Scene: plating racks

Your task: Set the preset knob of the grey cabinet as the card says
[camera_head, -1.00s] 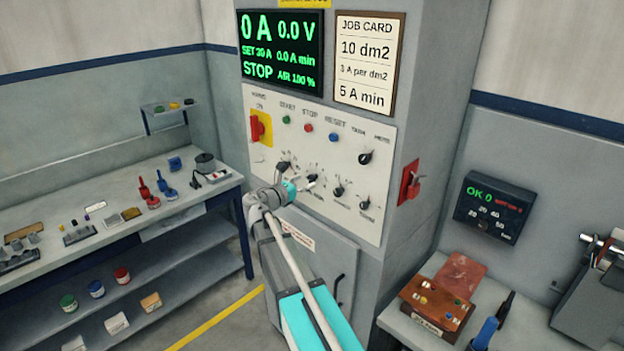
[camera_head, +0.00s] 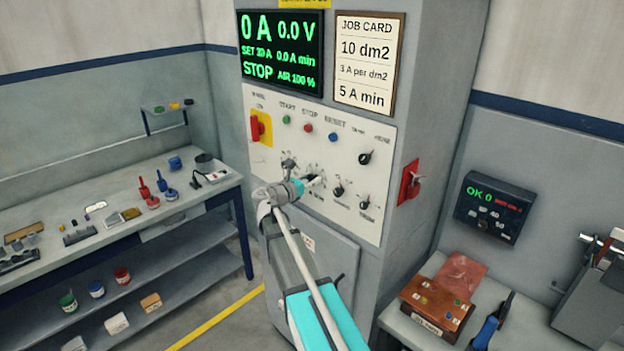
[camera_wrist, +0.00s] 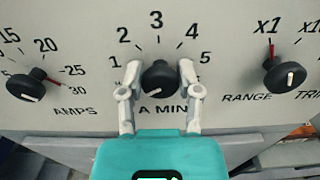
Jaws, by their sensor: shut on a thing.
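The grey cabinet (camera_head: 440,110) stands in the middle, with a pale knob panel (camera_head: 350,145) on its front. The job card (camera_head: 368,62) reads 10 dm2, 3 A per dm2, 5 A min. My gripper (camera_head: 316,180) is at the lower knob row. In the wrist view, my gripper (camera_wrist: 160,78) is shut on the black A MIN knob (camera_wrist: 160,74), one finger on each side. Its scale shows 1 to 5; I cannot tell where its pointer stands. The display (camera_head: 280,48) reads 0 A, 0.0 V, 0.0 A min and STOP.
Left of the held knob is the AMPS knob (camera_wrist: 26,86), its red mark near 30. To the right is the RANGE knob (camera_wrist: 284,75), its red mark at x1. A red switch (camera_head: 409,182) sticks out of the cabinet's side. Benches stand left and right.

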